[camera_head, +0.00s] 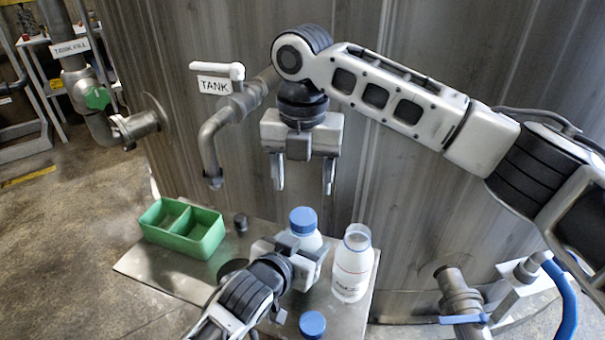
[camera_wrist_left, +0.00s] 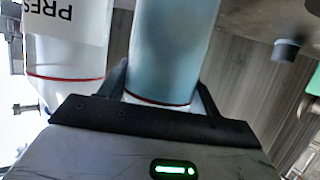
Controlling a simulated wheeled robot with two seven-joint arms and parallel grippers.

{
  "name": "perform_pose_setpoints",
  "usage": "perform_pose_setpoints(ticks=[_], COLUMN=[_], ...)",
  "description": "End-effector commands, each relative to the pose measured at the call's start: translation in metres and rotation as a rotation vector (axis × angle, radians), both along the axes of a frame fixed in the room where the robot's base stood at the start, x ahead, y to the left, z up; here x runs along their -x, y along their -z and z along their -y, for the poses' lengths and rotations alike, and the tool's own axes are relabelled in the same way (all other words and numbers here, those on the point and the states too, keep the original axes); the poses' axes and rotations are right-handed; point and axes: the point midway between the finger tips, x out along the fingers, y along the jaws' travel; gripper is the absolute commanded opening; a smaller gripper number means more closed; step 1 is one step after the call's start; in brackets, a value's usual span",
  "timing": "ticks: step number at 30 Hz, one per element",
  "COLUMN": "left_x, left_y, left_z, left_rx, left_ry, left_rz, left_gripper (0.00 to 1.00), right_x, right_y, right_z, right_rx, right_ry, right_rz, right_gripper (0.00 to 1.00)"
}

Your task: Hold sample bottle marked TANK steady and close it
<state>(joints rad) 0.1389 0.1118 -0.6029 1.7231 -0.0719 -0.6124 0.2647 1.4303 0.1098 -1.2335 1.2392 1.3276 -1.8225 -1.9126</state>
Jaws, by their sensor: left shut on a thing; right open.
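My left gripper (camera_head: 302,262) is shut on a sample bottle (camera_head: 308,242) that stands upright at the plate. A blue cap (camera_head: 303,220) sits on top of this bottle; whether it is screwed tight, I cannot tell. In the left wrist view the gripper (camera_wrist_left: 162,92) has a finger on each side of the bottle (camera_wrist_left: 172,50), which looks bluish with a red line low down. No TANK marking shows on it. My right gripper (camera_head: 304,178) is open and empty, pointing down, above and apart from the blue cap.
A second bottle (camera_head: 352,264), open and labelled PRES..., stands close to the right; it also shows in the left wrist view (camera_wrist_left: 62,55). A loose blue cap (camera_head: 312,324) lies in front. A green divided tray (camera_head: 182,228) and a small dark object (camera_head: 241,222) lie left. The TANK tap (camera_head: 213,140) hangs above.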

Motion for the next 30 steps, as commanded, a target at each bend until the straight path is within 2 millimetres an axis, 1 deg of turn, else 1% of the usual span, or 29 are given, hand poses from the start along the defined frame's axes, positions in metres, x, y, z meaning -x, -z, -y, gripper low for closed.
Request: perform_pose_setpoints(ticks=[5,8,15,21,25,30], left_x=[0.001,0.001,0.001,0.001,0.001,0.001], left_y=[0.002,0.002,0.002,0.001,0.001,0.001], left_z=[0.0,0.0,0.0,0.0,0.0,0.0], left_rx=[-0.001,-0.001,-0.001,-0.001,-0.001,-0.001], left_ry=[0.001,0.001,0.001,0.001,0.001,0.001], left_rz=[-0.004,-0.004,-0.004,-0.004,-0.004,-0.004], left_gripper=[0.0,0.0,0.0,0.0,0.0,0.0], right_x=[0.0,0.0,0.0,0.0,0.0,0.0], right_y=[0.003,0.012,0.049,0.073,0.079,0.08], right_z=[0.0,0.0,0.001,0.0,0.0,0.0], right_rx=[0.0,0.002,0.002,0.002,0.0,0.0], right_ry=[0.002,0.003,0.003,0.003,0.003,0.003], right_rz=[0.0,0.0,-0.003,-0.001,0.0,0.001], right_gripper=[0.6,0.6,0.6,0.6,0.6,0.6])
